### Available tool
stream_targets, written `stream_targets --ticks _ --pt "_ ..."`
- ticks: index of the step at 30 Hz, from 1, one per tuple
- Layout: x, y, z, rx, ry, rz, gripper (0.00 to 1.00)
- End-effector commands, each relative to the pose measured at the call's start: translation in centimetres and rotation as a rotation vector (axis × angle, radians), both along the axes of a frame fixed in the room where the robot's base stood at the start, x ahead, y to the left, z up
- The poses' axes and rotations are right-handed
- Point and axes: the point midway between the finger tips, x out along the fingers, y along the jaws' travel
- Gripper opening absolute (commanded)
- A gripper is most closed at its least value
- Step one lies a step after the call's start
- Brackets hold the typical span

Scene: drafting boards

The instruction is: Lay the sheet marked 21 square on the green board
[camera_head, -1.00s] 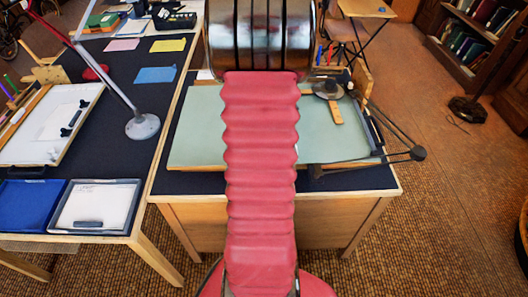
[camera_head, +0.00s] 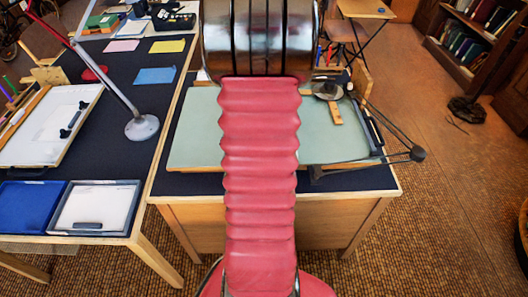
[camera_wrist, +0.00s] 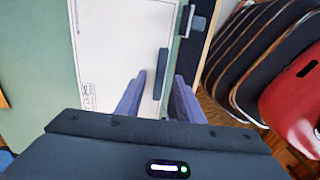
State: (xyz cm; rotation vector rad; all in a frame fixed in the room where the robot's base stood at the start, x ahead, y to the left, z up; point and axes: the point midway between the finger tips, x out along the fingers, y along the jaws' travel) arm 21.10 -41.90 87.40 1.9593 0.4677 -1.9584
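In the wrist view a white sheet (camera_wrist: 110,45) with a thin printed border lies over the green board (camera_wrist: 35,60). Its small print is too small to read, so I cannot confirm the number 21. A dark upright bar (camera_wrist: 163,72) stands out on the sheet. My gripper (camera_wrist: 160,78) is open, with its two purplish fingers on either side of the bar and gaps showing. I cannot tell how high the fingers are above the sheet. In the head view the green board (camera_head: 340,140) is on the desk, its middle hidden by my arm; the sheet is hidden there.
A dark clip or handle (camera_wrist: 195,24) is at the sheet's right. A drafting arm with a wooden rule (camera_head: 335,112) lies over the board's right side. On the left table are a lamp base (camera_head: 142,127), a blue tray (camera_head: 28,205) and a white-lined tray (camera_head: 95,205).

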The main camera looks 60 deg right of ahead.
Motion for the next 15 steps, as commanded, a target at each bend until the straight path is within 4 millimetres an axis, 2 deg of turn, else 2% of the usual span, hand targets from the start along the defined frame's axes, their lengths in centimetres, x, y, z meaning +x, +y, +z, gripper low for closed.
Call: stream_targets --ticks 15 --pt "-0.1 -0.1 9.0 -0.004 -0.002 0.0 0.34"
